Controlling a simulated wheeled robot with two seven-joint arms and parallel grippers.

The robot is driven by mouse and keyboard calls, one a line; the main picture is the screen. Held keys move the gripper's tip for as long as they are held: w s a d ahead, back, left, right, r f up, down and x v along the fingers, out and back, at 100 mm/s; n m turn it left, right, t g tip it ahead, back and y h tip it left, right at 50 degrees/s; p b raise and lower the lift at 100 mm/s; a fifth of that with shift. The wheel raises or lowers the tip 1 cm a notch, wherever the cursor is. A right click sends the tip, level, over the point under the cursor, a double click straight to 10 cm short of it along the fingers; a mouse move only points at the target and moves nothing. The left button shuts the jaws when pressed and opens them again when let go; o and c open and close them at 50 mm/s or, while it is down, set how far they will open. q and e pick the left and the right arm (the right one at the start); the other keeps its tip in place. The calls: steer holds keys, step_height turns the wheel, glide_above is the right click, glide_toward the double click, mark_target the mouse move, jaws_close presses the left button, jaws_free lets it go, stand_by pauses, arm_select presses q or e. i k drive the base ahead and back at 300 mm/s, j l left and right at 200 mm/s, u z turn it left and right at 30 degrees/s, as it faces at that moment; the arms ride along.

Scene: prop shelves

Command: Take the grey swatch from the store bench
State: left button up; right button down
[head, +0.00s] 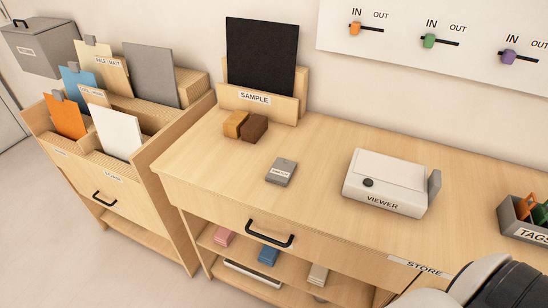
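A small grey swatch (281,171) with a white label lies flat on the wooden bench top (330,145), left of the viewer. The label's text is too small to read. A STORE label (418,267) is on the bench's front edge at the right. Neither gripper is in view. Part of my arm, white and black, shows at the bottom right corner and covers the bench's front there.
A white VIEWER box (385,182) and a grey TAGS bin (520,225) stand right of the swatch. Brown blocks (245,126) and a SAMPLE stand (262,104) with a black panel are behind it. A drawer handle (270,238) juts out below.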

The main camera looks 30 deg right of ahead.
mark_target(280, 174)
steer(key=l+z, duration=0.1)
steer(key=z, duration=0.3)
steer(key=l+z, duration=0.15)
steer(key=z, duration=0.2)
steer(key=l+z, duration=0.1)
steer(key=z, duration=0.3)
steer(key=l+z, duration=0.1)
steer(key=z, duration=0.3)
steer(key=i+l, duration=0.1)
